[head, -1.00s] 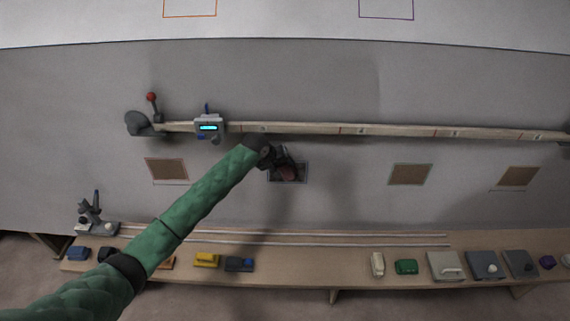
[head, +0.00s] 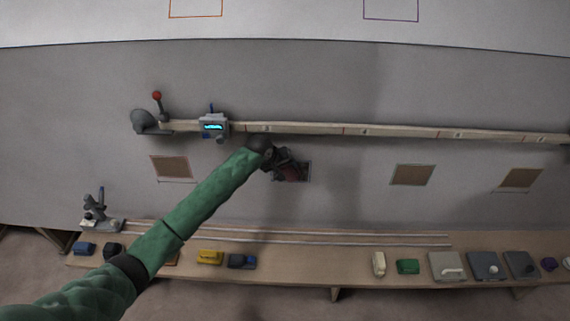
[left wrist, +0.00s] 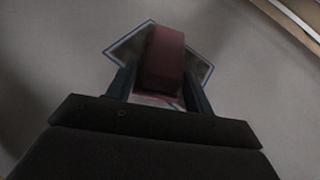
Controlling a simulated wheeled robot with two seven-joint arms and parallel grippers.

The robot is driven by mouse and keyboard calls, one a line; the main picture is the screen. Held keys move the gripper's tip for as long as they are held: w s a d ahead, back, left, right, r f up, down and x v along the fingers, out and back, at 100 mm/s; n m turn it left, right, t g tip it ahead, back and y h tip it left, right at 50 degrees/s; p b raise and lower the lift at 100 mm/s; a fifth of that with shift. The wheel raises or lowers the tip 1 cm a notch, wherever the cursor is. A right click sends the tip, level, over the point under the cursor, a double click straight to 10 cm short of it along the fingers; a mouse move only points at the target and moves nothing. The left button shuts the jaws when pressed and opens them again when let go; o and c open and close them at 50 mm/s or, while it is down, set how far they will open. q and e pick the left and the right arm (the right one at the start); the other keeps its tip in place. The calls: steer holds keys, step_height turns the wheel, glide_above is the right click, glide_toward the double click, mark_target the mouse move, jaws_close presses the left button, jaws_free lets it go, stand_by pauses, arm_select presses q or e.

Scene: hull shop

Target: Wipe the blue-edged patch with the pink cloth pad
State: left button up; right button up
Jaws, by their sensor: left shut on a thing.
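My left gripper (head: 283,165) is at the hull wall in the head view, over the left part of a dark patch (head: 304,171). In the left wrist view the gripper (left wrist: 160,85) is shut on the pink cloth pad (left wrist: 164,55), which looks dull dark red. The patch (left wrist: 125,47) shows behind the pad with a thin bluish edge and sticks out on both sides of it. The pad lies over the patch's middle in that view; I cannot tell if it touches. My right gripper is not in view.
A rail (head: 390,132) with a lit device (head: 213,126) runs along the wall above the patch. Other brown patches (head: 411,174) lie to the right and left. Below, a bench (head: 320,270) holds several small blocks and tools. The wall between is bare.

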arm_select(q)
steer(key=shift+s, duration=2.45)
steer(key=shift+s+r, duration=0.1)
steer(key=shift+s, duration=2.45)
steer(key=s, duration=0.4)
steer(key=shift+r, duration=0.1)
